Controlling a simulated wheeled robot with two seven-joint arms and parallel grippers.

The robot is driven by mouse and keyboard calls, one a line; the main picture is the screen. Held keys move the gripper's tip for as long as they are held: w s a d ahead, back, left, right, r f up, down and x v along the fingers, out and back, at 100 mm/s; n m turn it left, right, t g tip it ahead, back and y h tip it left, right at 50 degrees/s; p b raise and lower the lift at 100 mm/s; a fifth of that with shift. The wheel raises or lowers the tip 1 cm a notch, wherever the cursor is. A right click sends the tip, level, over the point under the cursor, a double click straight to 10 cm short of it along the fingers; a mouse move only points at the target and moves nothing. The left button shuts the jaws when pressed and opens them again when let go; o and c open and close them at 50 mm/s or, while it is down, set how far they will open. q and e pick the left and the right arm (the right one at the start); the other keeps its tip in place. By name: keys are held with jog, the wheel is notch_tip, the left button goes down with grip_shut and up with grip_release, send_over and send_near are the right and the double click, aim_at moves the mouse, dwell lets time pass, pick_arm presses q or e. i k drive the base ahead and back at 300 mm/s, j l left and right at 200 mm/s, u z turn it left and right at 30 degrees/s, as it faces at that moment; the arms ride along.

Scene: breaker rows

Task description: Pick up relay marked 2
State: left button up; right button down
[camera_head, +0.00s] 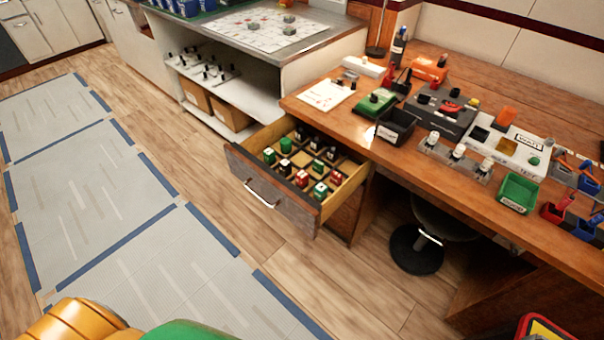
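An open drawer (278,205) with a metal handle juts out from under the wooden bench. It holds several small blocks in a grid of compartments, which look like relays: green ones (286,145), red ones (302,179) and dark ones (316,144). Some have light tops with marks, too small to read, so I cannot tell which is marked 2. Neither of my grippers shows in the head view. An orange and green part, likely mine, fills the bottom left edge.
The wooden bench (335,112) carries a black bin (395,127), a green bin (518,193) and several devices. A dark stool (418,247) stands under it. An open white shelf unit (243,92) is left of the drawer. The floor before the drawer is clear.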

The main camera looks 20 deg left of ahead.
aim_at(301, 177)
jog(key=i+l+u, duration=0.15)
jog(key=i+u, duration=0.15)
jog(key=u, duration=0.15)
jog(key=i+l+u, duration=0.25)
jog(key=u, duration=0.2)
jog(key=i, duration=0.1)
